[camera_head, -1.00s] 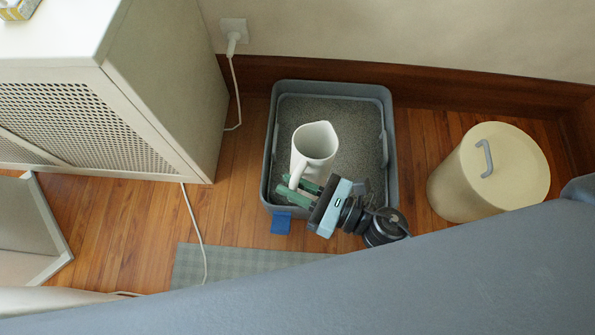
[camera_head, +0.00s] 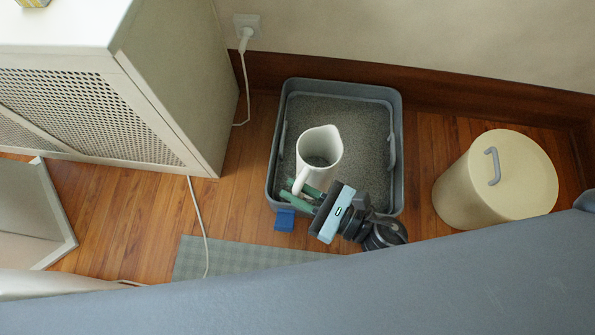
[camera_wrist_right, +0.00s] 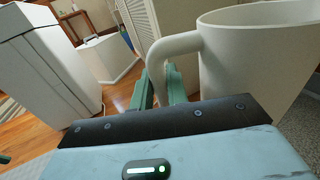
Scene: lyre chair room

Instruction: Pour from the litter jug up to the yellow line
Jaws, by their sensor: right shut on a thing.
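The white litter jug (camera_head: 321,150) is over the grey litter box (camera_head: 397,135), upright or nearly so, with some grey litter visible inside it. My right gripper (camera_head: 312,193) is shut on the jug's handle. In the right wrist view the jug (camera_wrist_right: 255,65) fills the upper right, and the green fingers of my right gripper (camera_wrist_right: 160,85) are at its handle. Grey litter (camera_head: 365,120) covers the floor of the box. I cannot make out a yellow line. My left gripper is not in view.
A cream lidded bin (camera_head: 480,185) stands right of the box. A white cabinet (camera_head: 180,90) stands on the left, with a white cable (camera_head: 199,220) on the wooden floor. A grey-green mat (camera_head: 235,257) lies in front, and a blue tab (camera_head: 285,219) is at the box's front edge.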

